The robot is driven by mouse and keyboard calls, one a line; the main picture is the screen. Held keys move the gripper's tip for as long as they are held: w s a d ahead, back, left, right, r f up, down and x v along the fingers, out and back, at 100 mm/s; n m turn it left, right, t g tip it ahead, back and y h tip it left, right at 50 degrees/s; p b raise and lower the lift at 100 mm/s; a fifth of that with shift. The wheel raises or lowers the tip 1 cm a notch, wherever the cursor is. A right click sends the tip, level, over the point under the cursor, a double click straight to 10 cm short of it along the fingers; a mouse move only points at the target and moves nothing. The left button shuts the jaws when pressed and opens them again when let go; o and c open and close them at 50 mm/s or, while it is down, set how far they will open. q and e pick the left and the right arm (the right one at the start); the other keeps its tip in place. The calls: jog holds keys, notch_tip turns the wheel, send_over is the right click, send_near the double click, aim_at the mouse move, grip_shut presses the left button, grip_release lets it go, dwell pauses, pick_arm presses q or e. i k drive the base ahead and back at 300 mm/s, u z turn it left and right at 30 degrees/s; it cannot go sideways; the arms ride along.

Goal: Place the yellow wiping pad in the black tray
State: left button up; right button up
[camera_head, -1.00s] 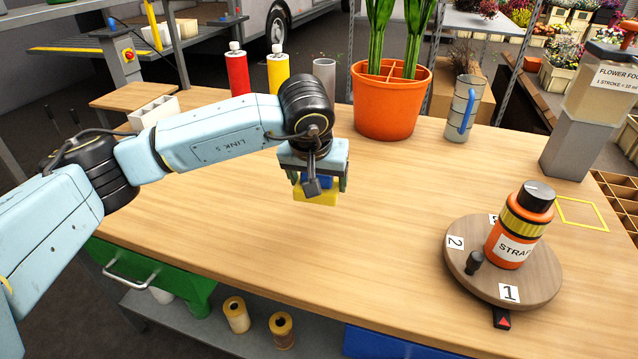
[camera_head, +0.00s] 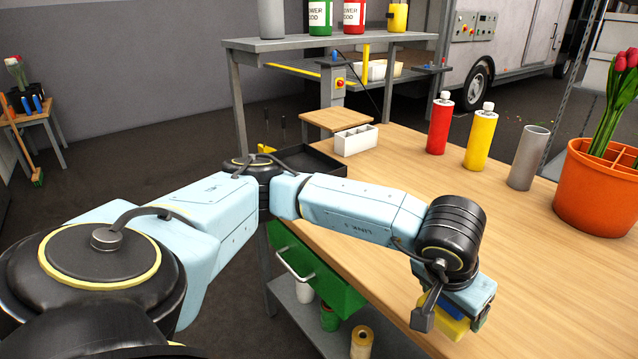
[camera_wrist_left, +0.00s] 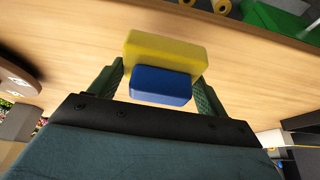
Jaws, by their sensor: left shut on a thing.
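The yellow wiping pad (camera_head: 452,327) has a blue block-shaped grip and is partly hidden by my left gripper (camera_head: 455,310) in the head view. In the left wrist view the yellow pad (camera_wrist_left: 165,52) and its blue grip (camera_wrist_left: 160,86) sit between the two fingers. My left gripper (camera_wrist_left: 157,88) is shut on the blue grip, and the pad appears held above the wooden table. The black tray (camera_head: 327,161) lies at the table's far left corner, behind my left arm, which hides part of it. My right gripper is not in view.
A white divided box (camera_head: 356,140) stands beside the tray. A red bottle (camera_head: 439,125), a yellow bottle (camera_head: 480,138), a grey cylinder (camera_head: 527,158) and an orange pot (camera_head: 602,190) line the back. The table (camera_head: 400,180) is clear between them and my arm.

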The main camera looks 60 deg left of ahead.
aim_at(296, 166)
jog(key=k, duration=0.85)
jog(key=u, duration=2.2)
jog(key=i, duration=1.7)
jog(key=z, duration=1.9)
jog(key=i, duration=0.5)
jog(key=z, duration=0.1)
